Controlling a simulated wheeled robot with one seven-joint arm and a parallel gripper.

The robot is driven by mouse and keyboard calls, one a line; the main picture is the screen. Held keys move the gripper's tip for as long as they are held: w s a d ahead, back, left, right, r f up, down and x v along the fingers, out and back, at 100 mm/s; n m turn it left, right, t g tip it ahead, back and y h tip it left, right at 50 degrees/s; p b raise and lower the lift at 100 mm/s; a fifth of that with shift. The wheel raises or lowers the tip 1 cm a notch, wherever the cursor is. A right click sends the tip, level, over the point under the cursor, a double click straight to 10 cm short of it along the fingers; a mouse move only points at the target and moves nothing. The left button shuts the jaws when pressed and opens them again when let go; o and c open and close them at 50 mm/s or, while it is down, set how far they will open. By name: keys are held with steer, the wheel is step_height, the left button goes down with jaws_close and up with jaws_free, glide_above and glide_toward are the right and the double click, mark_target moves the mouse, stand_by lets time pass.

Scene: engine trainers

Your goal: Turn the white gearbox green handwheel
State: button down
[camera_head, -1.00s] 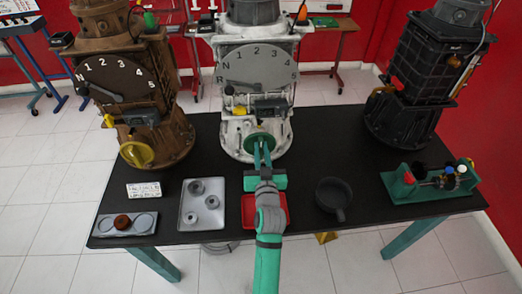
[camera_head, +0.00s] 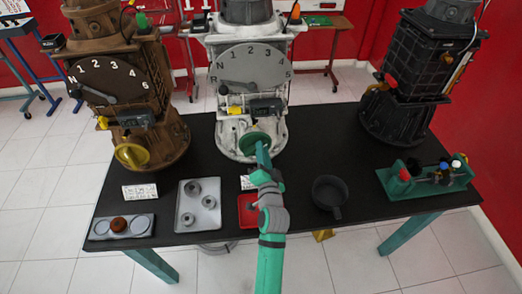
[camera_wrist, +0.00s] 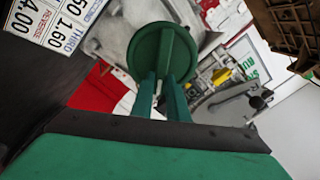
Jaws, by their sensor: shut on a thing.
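The white gearbox (camera_head: 252,107) stands at the middle back of the black table, with a numbered dial on its front. Its green handwheel (camera_head: 250,138) is low on the front, and my arm hides part of it. My gripper (camera_head: 262,151) reaches the wheel from the front and is shut on it. In the wrist view the round green handwheel (camera_wrist: 150,45) faces the camera with a raised bar across it. The two green fingers of my gripper (camera_wrist: 163,80) meet its lower edge; the exact contact is hidden behind the wheel.
A brown gearbox (camera_head: 120,85) with a yellow handwheel stands left, a black one (camera_head: 415,80) right. In front lie a grey tray with rings (camera_head: 184,222), a red tray (camera_head: 246,219) partly behind my arm, a dark pan (camera_head: 329,195) and a green rack (camera_head: 440,186).

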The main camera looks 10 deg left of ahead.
steer(key=m, duration=0.3)
steer(key=f+m, duration=0.1)
steer(key=m, duration=0.2)
steer(key=f+m, duration=0.1)
steer(key=m, duration=0.3)
steer(key=shift+d, duration=0.2)
steer(key=shift+f, duration=0.1)
stand_by(0.4)
steer(key=c, duration=1.7)
jaws_free()
steer(key=shift+w, duration=0.1)
steer(key=v, duration=1.1)
